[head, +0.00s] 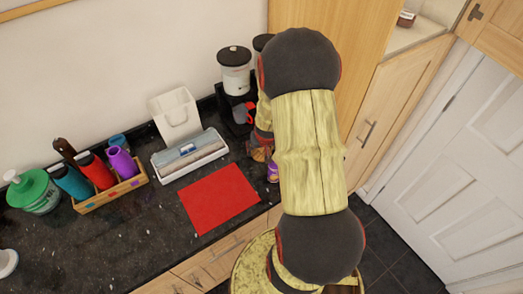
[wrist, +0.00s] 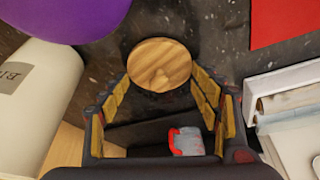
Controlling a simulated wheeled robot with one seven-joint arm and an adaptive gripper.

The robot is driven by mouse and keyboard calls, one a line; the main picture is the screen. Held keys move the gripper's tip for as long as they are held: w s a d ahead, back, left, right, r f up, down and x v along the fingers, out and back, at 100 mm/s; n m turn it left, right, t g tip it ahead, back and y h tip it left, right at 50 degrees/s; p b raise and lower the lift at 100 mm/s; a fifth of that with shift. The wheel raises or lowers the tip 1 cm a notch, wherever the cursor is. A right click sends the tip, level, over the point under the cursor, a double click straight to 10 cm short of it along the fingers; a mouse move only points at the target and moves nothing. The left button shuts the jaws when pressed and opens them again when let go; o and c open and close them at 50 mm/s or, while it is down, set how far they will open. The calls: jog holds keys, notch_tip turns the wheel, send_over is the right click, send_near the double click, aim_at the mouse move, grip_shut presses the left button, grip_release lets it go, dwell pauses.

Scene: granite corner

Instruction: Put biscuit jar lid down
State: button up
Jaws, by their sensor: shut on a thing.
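The biscuit jar lid (wrist: 160,65) is a round wooden disc with a small knob, seen in the wrist view between my fingertips. My gripper (wrist: 160,78) is shut on it, with yellow-padded fingers on either side. The lid is above the dark counter; I cannot tell the gap below it. A cream jar with partly visible lettering starting "BI" (wrist: 30,90), likely the biscuit jar, is at the left of the wrist view. In the head view my gripper (head: 260,151) is low over the counter beside my arm, which hides much of that area.
A red mat (head: 220,198) lies on the black counter (head: 120,235), with clear counter to its left. A white-and-grey box (head: 190,155) is behind it. A purple object (head: 272,172) is close to my gripper. A red-handled item (wrist: 187,141) is beyond my fingers.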

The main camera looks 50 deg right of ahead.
jog(key=shift+f, duration=0.1)
jog(key=o, duration=1.1)
jog(key=shift+o, duration=0.2)
jog(key=shift+r+p, duration=0.3)
jog(key=shift+r, duration=0.25)
jog(key=p+v, duration=0.2)
jog(key=v, duration=0.9)
jog(key=shift+a+p, duration=0.2)
jog(key=shift+p, duration=0.1)
